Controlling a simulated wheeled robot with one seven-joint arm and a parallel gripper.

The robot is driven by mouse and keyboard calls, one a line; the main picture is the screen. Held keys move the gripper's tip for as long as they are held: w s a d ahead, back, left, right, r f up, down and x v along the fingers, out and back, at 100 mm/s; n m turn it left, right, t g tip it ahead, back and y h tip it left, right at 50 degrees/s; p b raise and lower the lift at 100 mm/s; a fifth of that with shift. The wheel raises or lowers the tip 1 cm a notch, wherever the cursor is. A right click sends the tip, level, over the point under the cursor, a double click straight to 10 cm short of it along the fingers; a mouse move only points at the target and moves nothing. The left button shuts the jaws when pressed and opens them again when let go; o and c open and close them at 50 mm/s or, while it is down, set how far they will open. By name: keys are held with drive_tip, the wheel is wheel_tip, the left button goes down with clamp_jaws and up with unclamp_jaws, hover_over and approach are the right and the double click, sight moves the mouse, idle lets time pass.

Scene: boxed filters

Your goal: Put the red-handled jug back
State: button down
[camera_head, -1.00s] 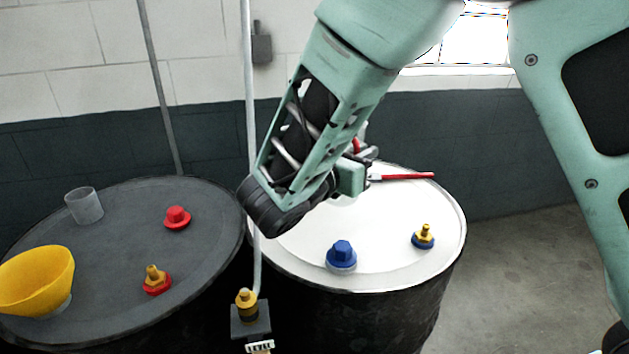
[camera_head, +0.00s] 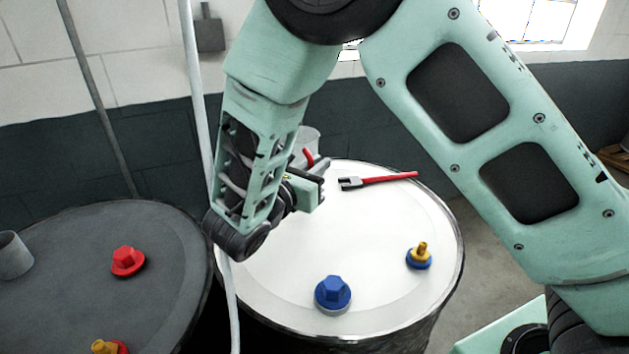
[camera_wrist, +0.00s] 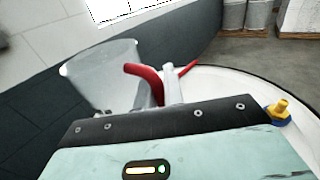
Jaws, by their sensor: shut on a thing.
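The jug (camera_head: 308,136) is a translucent grey vessel with a red handle (camera_head: 308,157), partly hidden behind my arm in the head view. It shows larger in the wrist view (camera_wrist: 98,75), with its red handle (camera_wrist: 150,82) on its right side. My gripper (camera_head: 318,178) is shut on the jug, at its handle side. The jug is at the far left part of the white drum top (camera_head: 290,265). Its base is hidden, so I cannot tell whether it touches the drum.
A red-handled wrench (camera_head: 385,178) lies on the white drum, just right of my gripper. A blue cap (camera_head: 333,294) and a yellow-and-blue fitting (camera_head: 420,256) are nearer. The dark drum (camera_head: 70,270) at left holds a red cap (camera_head: 127,261) and a grey cup (camera_head: 14,256). A pale vertical pipe (camera_head: 197,100) passes close by.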

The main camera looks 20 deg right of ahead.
drive_tip(key=shift+f+p, duration=0.45)
drive_tip(key=shift+f, duration=1.6)
